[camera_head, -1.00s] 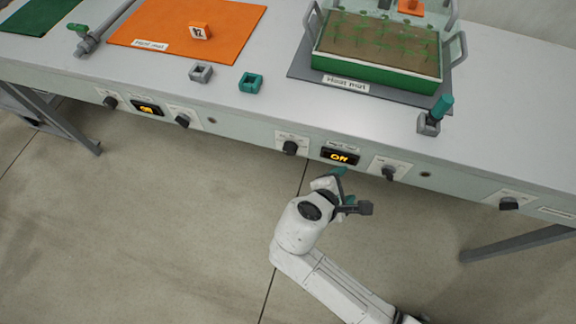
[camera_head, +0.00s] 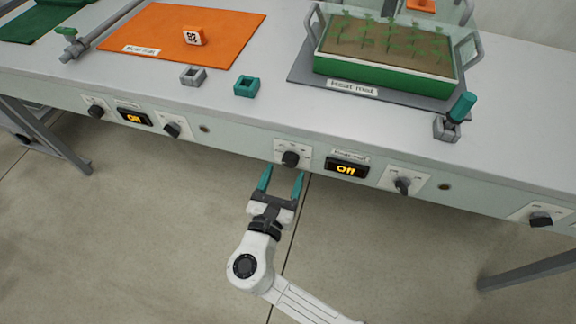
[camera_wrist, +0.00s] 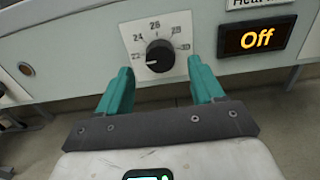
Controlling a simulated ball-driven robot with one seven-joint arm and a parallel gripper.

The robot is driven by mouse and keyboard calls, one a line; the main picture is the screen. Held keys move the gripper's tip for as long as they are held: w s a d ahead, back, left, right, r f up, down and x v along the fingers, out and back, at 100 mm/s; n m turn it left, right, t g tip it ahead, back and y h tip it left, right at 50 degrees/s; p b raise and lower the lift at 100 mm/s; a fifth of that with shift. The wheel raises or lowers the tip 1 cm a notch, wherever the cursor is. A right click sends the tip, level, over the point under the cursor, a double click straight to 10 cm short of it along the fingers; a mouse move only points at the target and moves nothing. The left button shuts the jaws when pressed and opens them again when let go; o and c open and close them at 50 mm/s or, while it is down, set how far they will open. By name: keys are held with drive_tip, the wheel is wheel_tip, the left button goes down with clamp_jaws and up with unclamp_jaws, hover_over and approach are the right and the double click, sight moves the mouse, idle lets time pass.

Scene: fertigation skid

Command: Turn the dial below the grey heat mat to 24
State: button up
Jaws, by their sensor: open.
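The grey heat mat (camera_head: 303,72) lies on the bench under a green planted tray. Below it on the bench front is a black dial (camera_head: 290,159) on a white plate, left of a display (camera_head: 346,169) reading "Off". In the wrist view the dial (camera_wrist: 160,56) has a scale from 22 to 30, and its pale mark points left, near 22. My gripper (camera_head: 282,181) is open and empty, just below and in front of the dial. In the wrist view its teal fingers (camera_wrist: 160,82) stand either side of the dial's lower part, apart from it.
A second knob (camera_head: 403,186) sits right of the display, and another (camera_head: 541,219) farther right. Knobs and an "Off" display (camera_head: 135,118) sit below the orange mat (camera_head: 180,40). A grey holder with a teal-handled tool (camera_head: 461,108) stands near the bench edge. The floor in front is clear.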

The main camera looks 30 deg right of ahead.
sight(288, 164)
drive_tip(key=shift+x, duration=1.9)
drive_tip(key=shift+c, duration=0.3)
drive_tip(key=c, duration=1)
drive_tip(key=shift+m+b, duration=0.3)
drive_tip(key=shift+m, duration=0.1)
drive_tip(key=m+b, duration=0.1)
drive_tip(key=m, duration=0.2)
drive_tip(key=shift+f+m, duration=0.15)
drive_tip(key=shift+m, duration=0.15)
drive_tip(key=shift+m+b, duration=1.2)
drive_tip(key=shift+m, duration=1)
